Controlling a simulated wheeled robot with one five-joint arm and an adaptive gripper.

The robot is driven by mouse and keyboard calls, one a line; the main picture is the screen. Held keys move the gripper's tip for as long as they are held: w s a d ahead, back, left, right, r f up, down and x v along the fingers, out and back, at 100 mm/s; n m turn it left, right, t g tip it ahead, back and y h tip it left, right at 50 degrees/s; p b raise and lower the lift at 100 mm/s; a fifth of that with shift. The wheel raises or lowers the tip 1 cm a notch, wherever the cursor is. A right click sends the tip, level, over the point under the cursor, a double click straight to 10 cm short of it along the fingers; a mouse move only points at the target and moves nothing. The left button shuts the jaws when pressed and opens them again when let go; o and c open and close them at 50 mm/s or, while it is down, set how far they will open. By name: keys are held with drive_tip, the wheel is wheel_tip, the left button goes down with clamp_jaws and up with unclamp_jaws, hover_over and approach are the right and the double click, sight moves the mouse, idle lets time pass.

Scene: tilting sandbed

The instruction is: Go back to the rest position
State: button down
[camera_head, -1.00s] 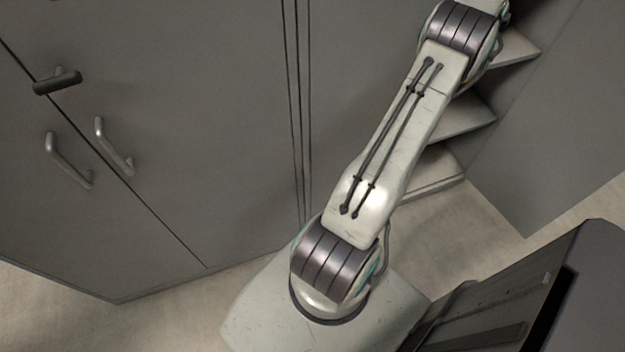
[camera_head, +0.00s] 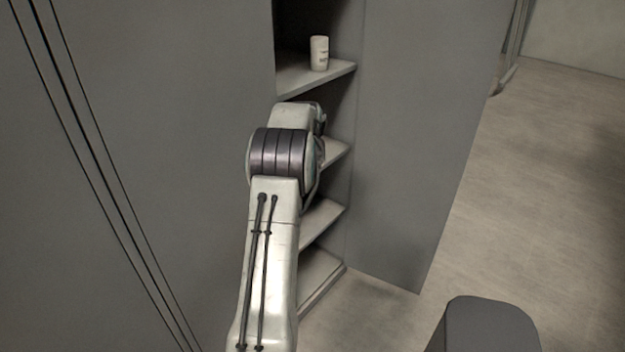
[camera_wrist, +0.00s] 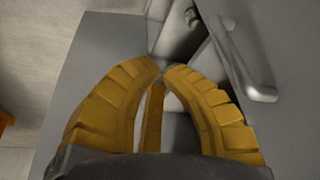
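In the head view my arm reaches up from the bottom edge to a dark-banded joint in front of the open corner shelves (camera_head: 318,213). My gripper is hidden there behind the arm. In the wrist view my gripper (camera_wrist: 162,67) shows its ridged yellow fingers. The two outer fingertips come nearly together, with a third finger seen between them lower down. Nothing is visible between the tips. A pale metal handle (camera_wrist: 245,62) lies just right of the fingers; I cannot tell whether they touch it.
A white container (camera_head: 319,53) stands on the upper shelf (camera_head: 320,78). A grey cabinet (camera_head: 160,120) fills the left side, and a grey panel (camera_head: 420,130) stands right of the shelves. Open floor (camera_head: 540,180) lies at the right. An orange object (camera_wrist: 5,121) shows at the wrist view's left edge.

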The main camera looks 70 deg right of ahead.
drive_tip(key=shift+s+r, duration=0.15)
drive_tip(key=shift+r, duration=0.3)
drive_tip(key=s+a+f+y, duration=0.15)
drive_tip(key=a+f, duration=0.25)
drive_tip(key=a, duration=0.4)
drive_tip(key=s+a+f+y, duration=0.1)
drive_tip(key=a+f+y, duration=0.25)
drive_tip(key=a, duration=0.35)
drive_tip(key=w+a+r+n+t, duration=0.1)
drive_tip(key=w+a+r+n, duration=0.2)
drive_tip(key=a, duration=1.1)
drive_tip(key=w+a+r+n+t, duration=0.1)
drive_tip(key=w+a+r+n, duration=0.2)
drive_tip(key=a+r+n, duration=0.4)
drive_tip(key=w+a+r+n+t, duration=0.1)
drive_tip(key=w+a+r+n, duration=0.2)
drive_tip(key=a, duration=1.9)
drive_tip(key=shift+w+a+r+n+t+h, duration=0.15)
drive_tip(key=shift+a+r+n+t+h, duration=0.2)
drive_tip(key=shift+r+n, duration=1)
